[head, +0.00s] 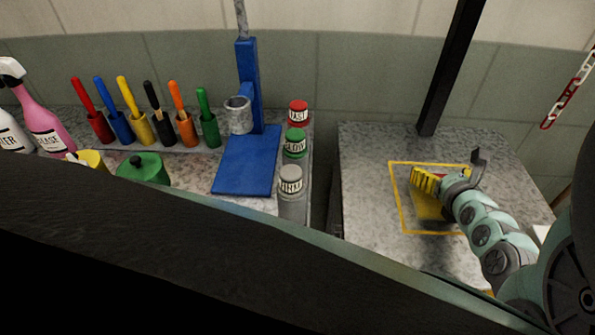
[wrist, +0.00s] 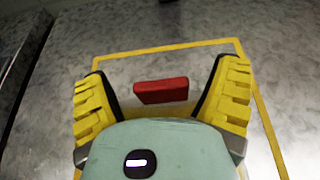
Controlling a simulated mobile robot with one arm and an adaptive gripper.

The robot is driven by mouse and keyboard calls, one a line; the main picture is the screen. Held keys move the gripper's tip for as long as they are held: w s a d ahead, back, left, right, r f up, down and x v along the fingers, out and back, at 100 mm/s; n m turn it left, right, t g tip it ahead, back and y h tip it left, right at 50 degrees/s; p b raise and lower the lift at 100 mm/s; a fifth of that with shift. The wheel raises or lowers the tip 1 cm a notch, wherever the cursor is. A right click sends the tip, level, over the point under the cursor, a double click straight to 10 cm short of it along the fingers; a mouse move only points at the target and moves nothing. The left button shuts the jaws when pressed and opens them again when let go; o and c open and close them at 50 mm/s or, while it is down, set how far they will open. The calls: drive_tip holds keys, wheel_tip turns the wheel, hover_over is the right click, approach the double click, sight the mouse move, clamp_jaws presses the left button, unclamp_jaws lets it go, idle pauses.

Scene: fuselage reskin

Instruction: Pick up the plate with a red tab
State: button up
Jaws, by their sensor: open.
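A red tab (wrist: 161,91) shows in the wrist view as a small red block between my two fingers, with grey surface around it. The plate body is not clearly seen; my palm hides the area below the tab. My gripper (wrist: 160,68) is open, with one yellow ribbed finger on each side of the tab and a gap to both. In the head view my gripper (head: 418,190) is over the yellow outlined square (head: 397,205) on the right bench. I cannot tell its exact height above the surface.
A grey bench (head: 370,175) carries the yellow outline, with a dark post (head: 448,75) behind it. On the left bench are a blue stand (head: 245,165), a red-lidded jar (head: 298,112), a green-lidded jar (head: 295,142), several coloured holders and spray bottles. A gap separates the benches.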

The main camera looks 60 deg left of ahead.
drive_tip(key=shift+c, duration=0.2)
drive_tip(key=c, duration=1.3)
drive_tip(key=shift+r, duration=0.2)
